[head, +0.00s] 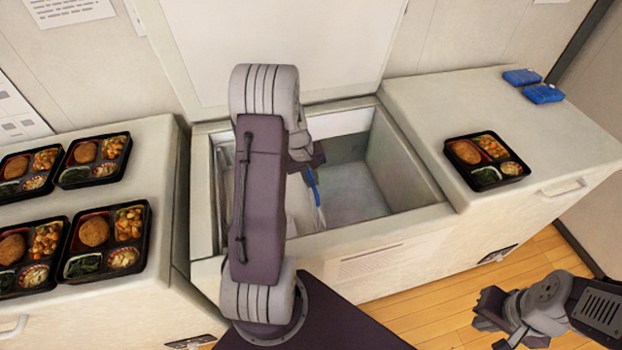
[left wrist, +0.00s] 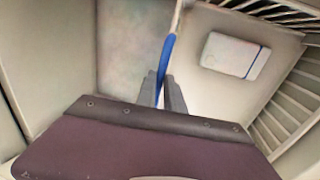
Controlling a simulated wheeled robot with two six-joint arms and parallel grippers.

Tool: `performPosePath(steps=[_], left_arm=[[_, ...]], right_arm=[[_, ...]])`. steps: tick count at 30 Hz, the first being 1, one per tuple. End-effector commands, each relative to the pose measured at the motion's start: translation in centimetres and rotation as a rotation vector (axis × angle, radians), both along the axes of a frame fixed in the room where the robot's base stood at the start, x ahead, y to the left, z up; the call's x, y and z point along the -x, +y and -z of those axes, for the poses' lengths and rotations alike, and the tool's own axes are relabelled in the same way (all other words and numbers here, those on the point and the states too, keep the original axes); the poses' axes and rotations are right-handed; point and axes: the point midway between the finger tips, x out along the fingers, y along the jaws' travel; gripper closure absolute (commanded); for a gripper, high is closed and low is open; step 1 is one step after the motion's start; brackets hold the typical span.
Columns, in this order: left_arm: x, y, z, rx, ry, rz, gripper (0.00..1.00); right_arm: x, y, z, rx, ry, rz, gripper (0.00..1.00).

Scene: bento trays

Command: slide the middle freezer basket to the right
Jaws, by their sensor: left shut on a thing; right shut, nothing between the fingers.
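The open chest freezer (head: 432,218) stands in the middle of the head view. A pale wire-sided basket (left wrist: 285,118) with a blue handle (left wrist: 168,52) fills the right of the left wrist view. The handle also shows in the head view (head: 317,190). My left gripper (left wrist: 162,88) reaches down into the freezer and is shut on the blue handle. My left arm hides most of the freezer's left half and the baskets there, so I cannot tell their order. My right gripper (head: 480,312) is shut and empty, outside the freezer at lower right.
Bare freezer floor (head: 358,192) lies right of the handle. A white slab (left wrist: 232,55) lies in the basket. Bento trays (head: 100,240) stand on the left counter. Another bento (head: 487,161) and two blue packs (head: 543,94) rest on the right counter. The raised lid (head: 280,30) stands behind.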

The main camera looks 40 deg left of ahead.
Motion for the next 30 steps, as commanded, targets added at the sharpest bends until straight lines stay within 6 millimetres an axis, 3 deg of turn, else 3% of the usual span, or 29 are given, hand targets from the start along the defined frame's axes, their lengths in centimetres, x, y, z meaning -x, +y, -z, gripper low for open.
performPosePath(steps=[14,20,30], left_arm=[[-0.7,-0.6,-0.1,0.0,0.0,0.003,1.0],[-3.3,-2.7,-0.4,0.001,0.001,0.005,1.0],[-10.1,-8.2,-0.4,0.0,-0.002,0.006,1.0]], right_arm=[[0.0,0.0,-0.5,0.0,0.0,0.0,1.0],[0.0,0.0,-2.1,0.0,0.0,0.0,1.0],[0.0,0.0,-5.2,0.0,0.0,0.0,1.0]])
